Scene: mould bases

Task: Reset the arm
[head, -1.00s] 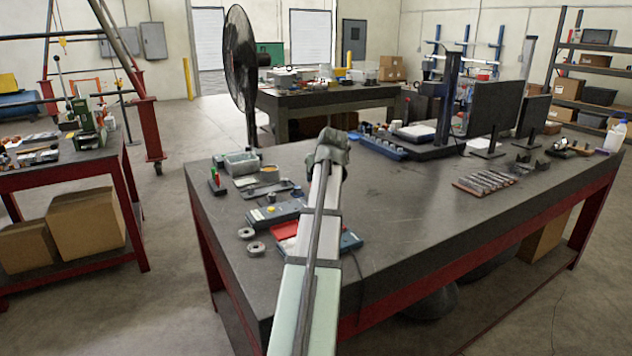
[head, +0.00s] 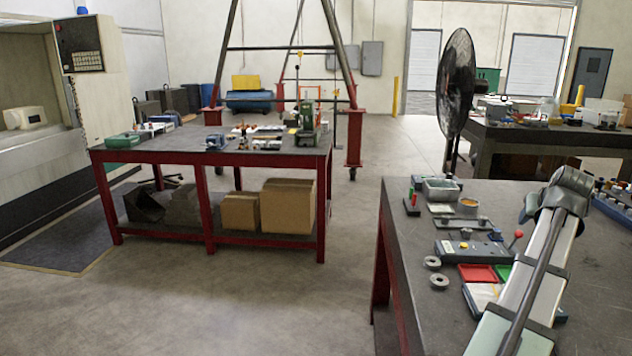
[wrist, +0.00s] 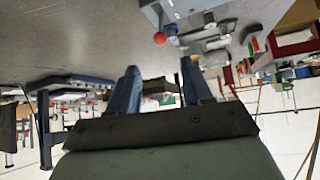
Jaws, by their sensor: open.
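My arm (head: 535,270) reaches up from the bottom right of the head view, over the right-hand workbench (head: 410,240). Its far end is a grey joint, and my gripper's fingers cannot be made out there. In the wrist view my gripper (wrist: 161,88) shows two blue fingers spread apart. No object is held between them. The wrist picture appears upside down, with the grey bench top across its upper part. A red-knobbed device (wrist: 160,38) lies beyond the fingers there.
Two grey rings (head: 439,281), a control box (head: 468,250), a red tray (head: 477,273) and a green tray (head: 503,273) lie near the arm. A red-framed bench (head: 210,150) stands left, a black fan (head: 456,80) behind. Open floor (head: 270,310) lies between the benches.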

